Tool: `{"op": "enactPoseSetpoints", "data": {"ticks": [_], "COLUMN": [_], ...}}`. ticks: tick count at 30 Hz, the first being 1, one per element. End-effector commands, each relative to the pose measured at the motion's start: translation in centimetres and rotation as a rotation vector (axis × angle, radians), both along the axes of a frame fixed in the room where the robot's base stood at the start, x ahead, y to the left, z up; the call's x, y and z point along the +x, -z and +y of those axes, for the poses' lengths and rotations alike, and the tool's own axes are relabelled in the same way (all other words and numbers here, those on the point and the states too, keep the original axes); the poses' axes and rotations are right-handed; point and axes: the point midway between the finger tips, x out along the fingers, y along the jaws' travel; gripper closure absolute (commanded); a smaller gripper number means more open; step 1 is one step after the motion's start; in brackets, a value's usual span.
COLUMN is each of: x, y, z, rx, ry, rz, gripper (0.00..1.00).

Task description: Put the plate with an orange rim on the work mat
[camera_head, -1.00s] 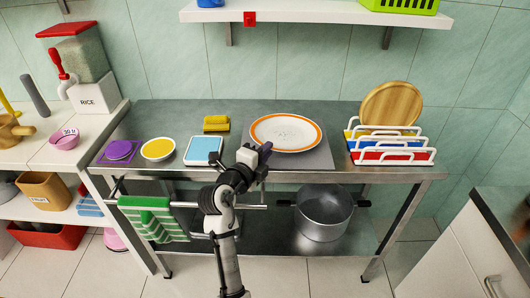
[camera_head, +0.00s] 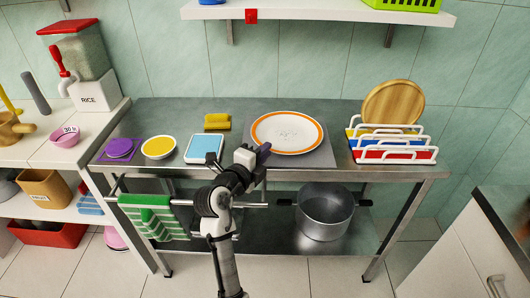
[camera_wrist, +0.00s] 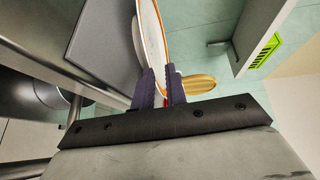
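The plate with an orange rim (camera_head: 287,132) is white and lies roughly level over the grey work mat (camera_head: 318,156) in the head view. In the wrist view the plate (camera_wrist: 152,30) shows edge-on, with the mat (camera_wrist: 105,38) to its left. My gripper (camera_head: 265,149) is at the plate's near left edge. In the wrist view its dark fingers (camera_wrist: 160,78) stand close together with the rim between them, so it appears shut on the plate. I cannot tell for sure whether the plate touches the mat.
A blue-white board (camera_head: 204,148), a yellow sponge (camera_head: 217,121) and a yellow-topped bowl (camera_head: 158,148) stand left of the mat. A rack (camera_head: 392,150) with a wooden board (camera_head: 393,103) stands right. A pot (camera_head: 325,213) sits on the lower shelf. A wall shelf (camera_head: 320,13) hangs above.

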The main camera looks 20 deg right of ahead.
Motion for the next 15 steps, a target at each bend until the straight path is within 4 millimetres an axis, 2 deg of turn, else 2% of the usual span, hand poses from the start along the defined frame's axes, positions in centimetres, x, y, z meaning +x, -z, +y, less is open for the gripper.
{"op": "enactPoseSetpoints", "data": {"ticks": [15], "x": [-1.1], "y": [-0.1], "z": [1.2], "rx": [0.0], "ry": [-0.002], "rz": [0.0], "gripper": [0.87]}}
